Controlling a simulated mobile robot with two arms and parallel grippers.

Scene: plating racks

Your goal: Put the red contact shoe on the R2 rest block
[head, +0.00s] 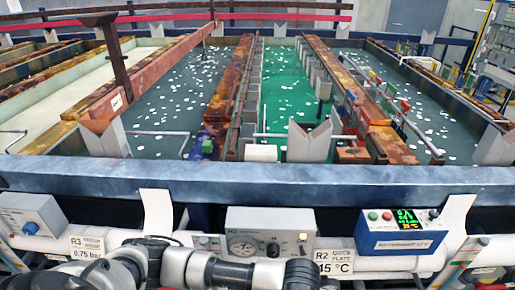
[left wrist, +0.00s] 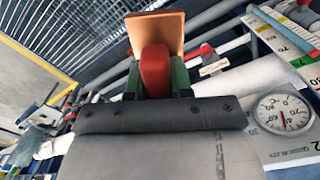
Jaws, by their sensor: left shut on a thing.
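In the left wrist view my left gripper (left wrist: 155,82) is shut on the red contact shoe (left wrist: 154,70). The shoe sits between green-faced fingers, with a copper-coloured plate (left wrist: 160,28) at its far end. The shoe and gripper tips do not show in the head view, where only my arm crosses the bottom edge. The R2 label (head: 335,262) is on the front pipe, below the tank rim. No block is clearly marked as the R2 rest block. A white V-notched block (head: 310,143) stands behind the rim above that label. My right gripper is not in view.
The blue tank rim (head: 250,182) runs across the front. Below it are a gauge box (head: 270,232), a blue display box (head: 405,232) and a grey knob box (head: 32,215). Behind are a green bath (head: 285,90), rusty bars and an orange block (head: 352,155).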

